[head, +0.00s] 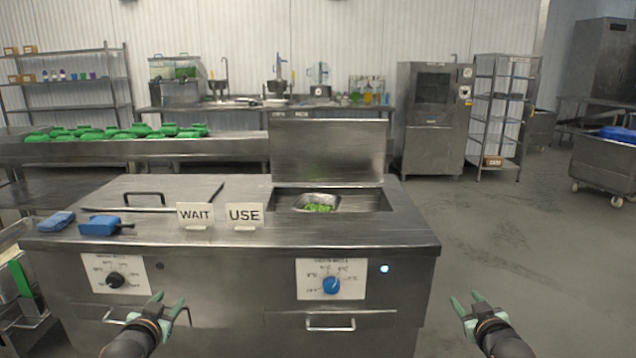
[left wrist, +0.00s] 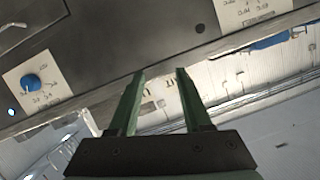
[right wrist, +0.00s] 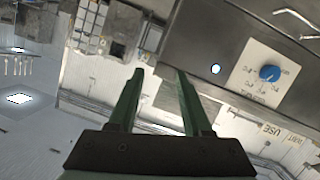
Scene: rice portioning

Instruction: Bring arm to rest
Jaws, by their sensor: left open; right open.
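My left gripper (head: 166,307) is in front of the steel counter's front panel, low in the head view. Its green fingers are apart and empty, as the left wrist view (left wrist: 160,85) also shows. My right gripper (head: 469,303) is to the right of the counter's front corner, over the floor. Its fingers are apart with nothing between them, as in the right wrist view (right wrist: 158,85). Neither gripper visibly touches anything.
The steel counter (head: 240,270) has knobs and drawer handles on its front. On it are WAIT (head: 195,213) and USE (head: 244,213) signs, blue items (head: 100,226) and an open well with a pan (head: 318,201). The floor (head: 520,240) to the right is clear.

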